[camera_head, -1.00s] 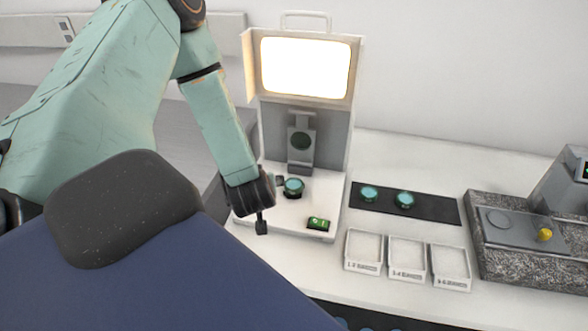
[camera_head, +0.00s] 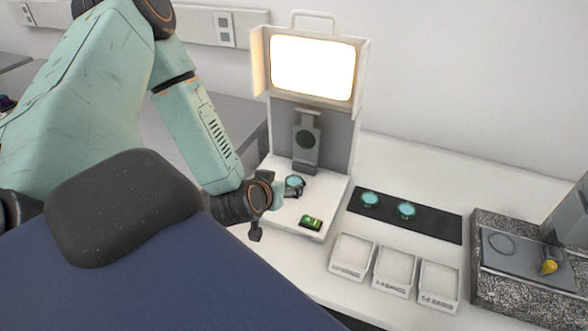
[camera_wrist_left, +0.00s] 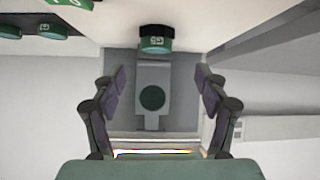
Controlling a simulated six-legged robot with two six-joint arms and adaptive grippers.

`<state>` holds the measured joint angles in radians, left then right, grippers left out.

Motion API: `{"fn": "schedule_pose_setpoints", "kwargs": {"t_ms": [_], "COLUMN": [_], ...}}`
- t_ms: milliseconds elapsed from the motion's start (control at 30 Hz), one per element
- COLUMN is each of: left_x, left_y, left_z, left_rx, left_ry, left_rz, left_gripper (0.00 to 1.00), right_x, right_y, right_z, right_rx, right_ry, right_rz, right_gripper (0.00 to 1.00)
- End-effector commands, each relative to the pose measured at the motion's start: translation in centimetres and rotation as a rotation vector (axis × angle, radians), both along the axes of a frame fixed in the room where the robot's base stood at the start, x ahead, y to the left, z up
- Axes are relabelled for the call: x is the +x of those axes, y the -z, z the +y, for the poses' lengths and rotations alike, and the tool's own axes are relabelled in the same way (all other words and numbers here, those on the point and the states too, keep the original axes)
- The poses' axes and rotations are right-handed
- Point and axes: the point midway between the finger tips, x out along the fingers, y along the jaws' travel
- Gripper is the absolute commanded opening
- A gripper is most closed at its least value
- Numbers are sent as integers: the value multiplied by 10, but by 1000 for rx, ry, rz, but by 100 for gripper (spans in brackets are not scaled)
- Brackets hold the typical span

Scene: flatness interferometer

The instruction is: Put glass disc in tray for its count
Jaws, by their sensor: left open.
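A glass disc (camera_head: 295,182) with a teal top and dark rim is at the interferometer base (camera_head: 272,221), below the lit screen (camera_head: 312,68). My left gripper (camera_head: 284,193) is open just left of that disc in the head view. In the left wrist view the disc (camera_wrist_left: 156,38) shows a green label, ahead of the open, empty fingers (camera_wrist_left: 159,78) and roughly centred between them. Two more discs, a left one (camera_head: 370,199) and a right one (camera_head: 407,209), lie on a black mat (camera_head: 440,227). Three white trays, left (camera_head: 351,256), middle (camera_head: 395,271) and right (camera_head: 438,286), stand in front. My right gripper is out of view.
A small green block (camera_head: 311,222) sits at the base's front edge. The white bench is clear behind the mat.

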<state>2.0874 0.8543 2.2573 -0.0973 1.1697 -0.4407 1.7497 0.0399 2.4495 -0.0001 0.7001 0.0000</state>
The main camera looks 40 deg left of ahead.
Motion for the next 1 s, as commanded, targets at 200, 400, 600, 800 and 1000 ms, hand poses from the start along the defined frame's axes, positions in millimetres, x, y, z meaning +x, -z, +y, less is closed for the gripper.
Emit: {"fn": "schedule_pose_setpoints", "kwargs": {"t_ms": [200,400,600,800,1000], "left_x": [6,16,32,52,63], "left_y": [-5,4,18,36,43], "left_z": [-8,-2,6,17,19], "left_rx": [53,71,69,70,67], "left_ry": [94,107,106,105,101], "left_rz": [-8,-4,-2,-3,-3], "left_gripper": [74,74,74,74,74], "right_x": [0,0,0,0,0], "right_y": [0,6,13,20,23], "right_z": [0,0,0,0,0], "right_rx": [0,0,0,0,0], "right_ry": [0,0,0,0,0], "right_rz": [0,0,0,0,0], "right_gripper": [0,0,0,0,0]}}
